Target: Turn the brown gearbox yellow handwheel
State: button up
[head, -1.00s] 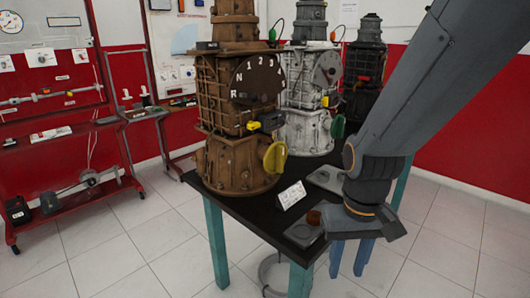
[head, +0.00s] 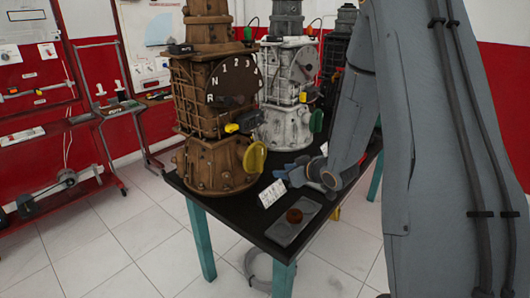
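The brown gearbox (head: 215,95) stands upright on the dark table, with a dial marked N, R and numbers on its face. Its yellow handwheel (head: 254,157) sticks out low on the right side, seen nearly edge-on as an oval disc. A smaller yellow knob (head: 231,127) sits above it beside a dark block. My gripper (head: 284,172) is low over the table to the right of the handwheel, its blue-grey fingers pointing left. The fingers look apart and empty. They do not touch the handwheel; a short gap shows between them.
A white gearbox (head: 285,95) with a green handwheel (head: 316,120) stands behind, and a dark gearbox (head: 338,50) beyond. A white label card (head: 271,193) and a grey plate (head: 291,229) with a brown round part (head: 294,215) lie near the table's front edge.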

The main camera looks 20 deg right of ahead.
aim_at(262, 156)
jog(key=shift+w+a+r+n+t+y+p, duration=0.35)
jog(key=shift+w+a+r+t+y+p, duration=0.3)
jog(key=shift+a+y, duration=0.45)
jog(key=shift+w+a+r+n+t+y+p, duration=0.4)
jog(key=shift+w+a+r+y+p, duration=0.35)
jog(key=shift+y, duration=0.4)
jog(key=shift+w+a+r+n+t+y+p, duration=0.4)
jog(key=shift+w+a+y+p, duration=0.35)
jog(key=shift+a+y, duration=0.4)
jog(key=shift+r, duration=0.1)
grip_shut()
